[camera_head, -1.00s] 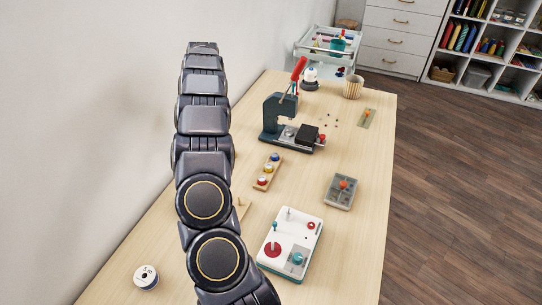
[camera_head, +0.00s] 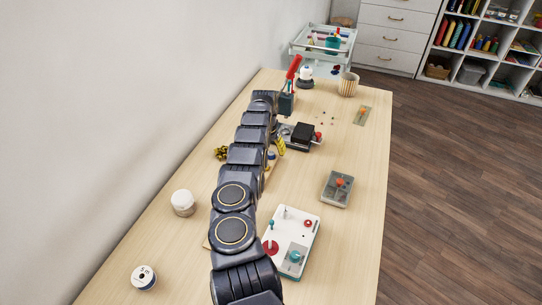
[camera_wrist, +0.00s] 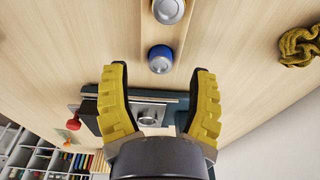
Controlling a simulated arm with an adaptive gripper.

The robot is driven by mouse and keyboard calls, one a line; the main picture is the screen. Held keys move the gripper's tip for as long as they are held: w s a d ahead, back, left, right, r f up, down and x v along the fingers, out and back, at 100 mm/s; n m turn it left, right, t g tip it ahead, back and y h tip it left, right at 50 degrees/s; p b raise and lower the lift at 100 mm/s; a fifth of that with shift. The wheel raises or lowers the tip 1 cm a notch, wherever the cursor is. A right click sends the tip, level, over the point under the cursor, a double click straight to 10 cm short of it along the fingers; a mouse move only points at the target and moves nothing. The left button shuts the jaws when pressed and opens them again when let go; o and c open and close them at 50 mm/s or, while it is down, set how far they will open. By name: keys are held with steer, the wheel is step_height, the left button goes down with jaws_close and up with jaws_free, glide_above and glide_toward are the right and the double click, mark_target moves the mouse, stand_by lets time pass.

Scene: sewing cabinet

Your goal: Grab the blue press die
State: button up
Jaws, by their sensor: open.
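The blue press die (camera_wrist: 160,59) is a small round piece with a pale metal top. In the wrist view it stands on a wooden strip (camera_wrist: 158,85), centred just beyond the fingertips. In the head view a bit of the blue die (camera_head: 271,155) shows beside my arm. My gripper (camera_wrist: 160,70) has two yellow ribbed fingers, spread wide with nothing between the tips. One yellow finger shows in the head view, and the rest is hidden behind my arm. A second die (camera_wrist: 168,9) with a metal top sits farther along the strip.
A dark press (camera_head: 287,103) with a red lever stands right by my gripper, its base close to the fingers. A white panel (camera_head: 275,240) and a grey box (camera_head: 338,188) lie to the right. The table's right front is clear.

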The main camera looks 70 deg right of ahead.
step_height(320, 180, down, 3)
steer(key=shift+d+r, duration=0.15)
steer(key=c, duration=1)
jaws_close()
steer(key=shift+w+r, duration=0.1)
